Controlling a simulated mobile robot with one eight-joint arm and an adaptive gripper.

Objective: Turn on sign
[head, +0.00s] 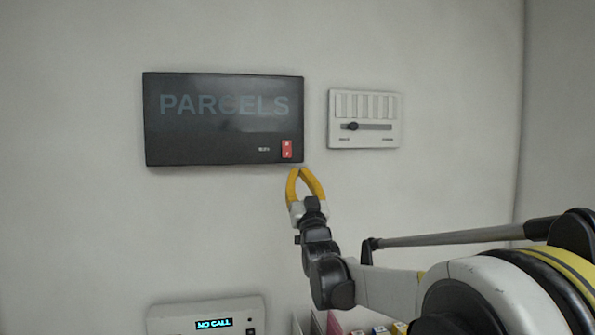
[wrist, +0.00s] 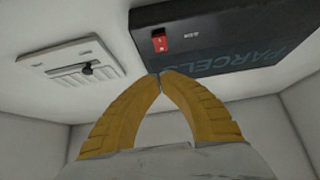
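The sign (head: 200,135) is a dark wall panel with dim grey PARCELS lettering that does not glow. A red rocker switch (head: 287,149) sits at its lower right corner. In the wrist view the sign (wrist: 250,35) appears upside down, with the red switch (wrist: 159,41) above the fingertips. My gripper (head: 299,170) has yellow fingers just below the switch in the head view; its tips meet in the wrist view (wrist: 160,74), with nothing between them. The tips look close to the sign's lower edge but do not cover the switch. Contact cannot be told.
A white slider panel (head: 364,119) with a black knob hangs to the right of the sign and also shows in the wrist view (wrist: 72,62). A device with a lit NO CALL display (head: 214,324) is below. Coloured items (head: 379,331) stand at the bottom.

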